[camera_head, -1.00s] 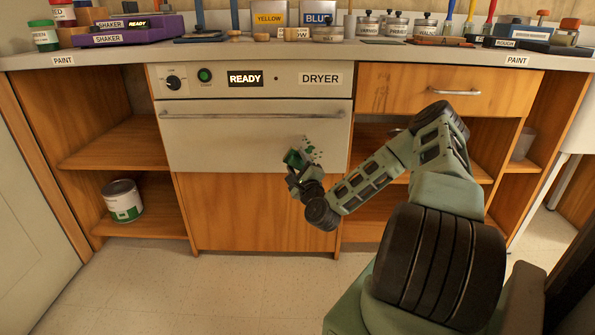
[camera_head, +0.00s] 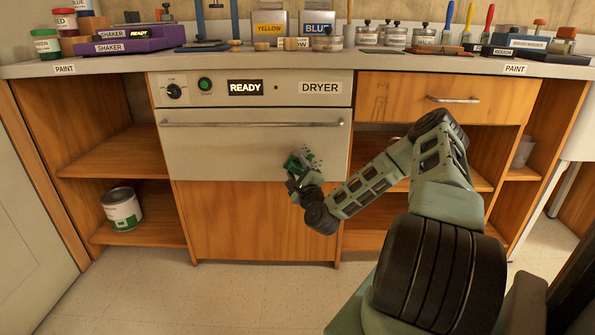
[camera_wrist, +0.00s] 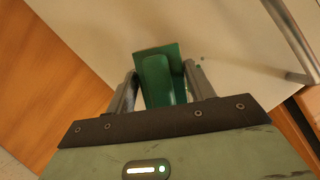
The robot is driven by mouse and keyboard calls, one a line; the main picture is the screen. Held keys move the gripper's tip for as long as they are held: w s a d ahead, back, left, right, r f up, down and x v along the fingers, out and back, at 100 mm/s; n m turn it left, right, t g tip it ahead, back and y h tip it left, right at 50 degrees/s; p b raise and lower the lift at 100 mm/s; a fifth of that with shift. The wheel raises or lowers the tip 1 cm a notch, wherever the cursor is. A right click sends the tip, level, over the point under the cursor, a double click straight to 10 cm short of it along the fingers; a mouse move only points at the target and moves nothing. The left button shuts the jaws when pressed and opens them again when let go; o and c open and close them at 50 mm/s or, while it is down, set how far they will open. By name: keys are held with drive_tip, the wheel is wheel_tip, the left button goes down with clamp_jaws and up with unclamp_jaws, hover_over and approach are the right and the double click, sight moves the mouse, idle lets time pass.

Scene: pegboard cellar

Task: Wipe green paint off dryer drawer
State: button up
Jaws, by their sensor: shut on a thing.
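The dryer drawer (camera_head: 215,150) is shut, a pale front with a long handle below the dryer panel. Small dark green specks of paint (camera_head: 311,156) lie on the lower right of this front. My gripper (camera_head: 297,172) is in front of the specks. It is shut on a green block-like tool (camera_wrist: 160,80), with a flat square face and a raised middle part. The tool is at or very near the drawer front; I cannot tell whether it touches. It hides part of the front behind it. The drawer front also shows in the wrist view (camera_wrist: 230,30).
The drawer handle (camera_head: 255,124) runs above the gripper. A wooden drawer (camera_head: 395,100) is at the right. A paint can (camera_head: 121,210) stands on the lower left shelf. Jars, tools and shakers crowd the countertop (camera_head: 350,63). The floor in front is clear.

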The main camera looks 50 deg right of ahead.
drive_tip(key=shift+w+d, duration=0.6)
drive_tip(key=shift+d, duration=0.05)
idle(0.3)
drive_tip(key=shift+d, duration=0.1)
drive_tip(key=shift+s+d+r+p, duration=0.1)
drive_tip(key=shift+s+d+p, duration=0.15)
drive_tip(key=shift+s+d, duration=1.15)
drive_tip(key=shift+s+d+p, duration=0.25)
drive_tip(key=shift+s+d, duration=0.9)
drive_tip(key=shift+s, duration=0.45)
drive_tip(key=shift+w, duration=0.1)
